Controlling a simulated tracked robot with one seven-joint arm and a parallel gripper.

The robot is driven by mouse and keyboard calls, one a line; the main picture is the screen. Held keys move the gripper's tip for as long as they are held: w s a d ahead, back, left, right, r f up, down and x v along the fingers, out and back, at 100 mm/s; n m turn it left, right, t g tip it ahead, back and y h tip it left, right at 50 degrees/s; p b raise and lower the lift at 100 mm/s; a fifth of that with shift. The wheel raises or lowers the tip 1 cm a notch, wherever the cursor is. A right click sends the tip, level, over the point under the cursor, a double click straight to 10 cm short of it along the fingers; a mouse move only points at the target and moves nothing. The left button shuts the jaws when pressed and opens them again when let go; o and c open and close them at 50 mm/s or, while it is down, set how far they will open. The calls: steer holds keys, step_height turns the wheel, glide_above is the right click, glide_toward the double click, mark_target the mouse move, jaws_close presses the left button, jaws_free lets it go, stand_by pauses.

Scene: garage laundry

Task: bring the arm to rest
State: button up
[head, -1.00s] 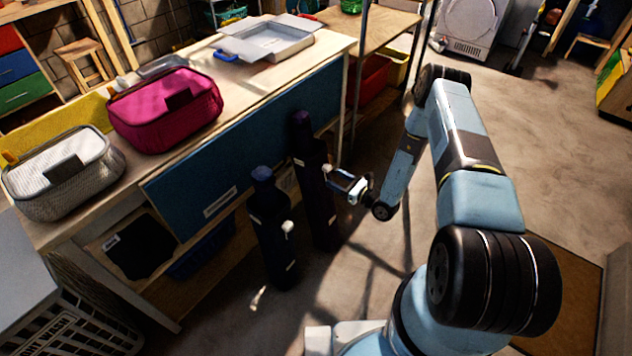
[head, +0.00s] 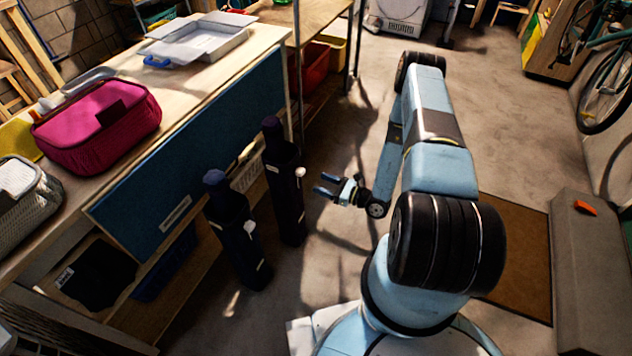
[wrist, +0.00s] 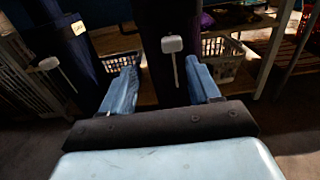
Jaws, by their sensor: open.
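My gripper (head: 328,187) is open and empty in the head view. It hangs in front of the workbench, a little right of two tall dark umbrella-like bundles, the nearer one (head: 236,230) and the farther one (head: 284,185). My arm is folded, with its elbow raised toward the back. In the wrist view my gripper (wrist: 165,88) shows two blue fingers spread apart with no object held between them. A dark upright bundle (wrist: 165,60) with a white tag stands beyond the fingers; the exact gap cannot be told.
The workbench (head: 190,95) on the left carries a pink bag (head: 95,130), a grey basket (head: 22,205) and a metal tray (head: 200,42). A brown mat (head: 515,255) and a grey bench (head: 590,270) lie to the right. Open concrete floor (head: 500,100) spreads behind my arm.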

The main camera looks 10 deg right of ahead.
steer(key=shift+s+d, duration=0.15)
steer(key=shift+d, duration=0.05)
stand_by(0.4)
steer(key=s+a+r+n+g, duration=0.15)
steer(key=r+n+g, duration=0.6)
steer(key=r, duration=1.05)
steer(key=s+a+r+n+g, duration=0.1)
steer(key=a+r+n+g, duration=0.2)
steer(key=r+n+g, duration=1)
steer(key=s+d+r+n+t+h, duration=0.2)
steer(key=s+r+t+h, duration=0.5)
steer(key=s+r, duration=0.4)
steer(key=s+d+r+n+t+h, duration=0.3)
steer(key=s+r, duration=0.9)
steer(key=r, duration=0.8)
steer(key=shift+s+d+r+t+h, duration=0.2)
steer(key=shift+d+t+h, duration=0.95)
steer(key=shift+t+h, duration=1.05)
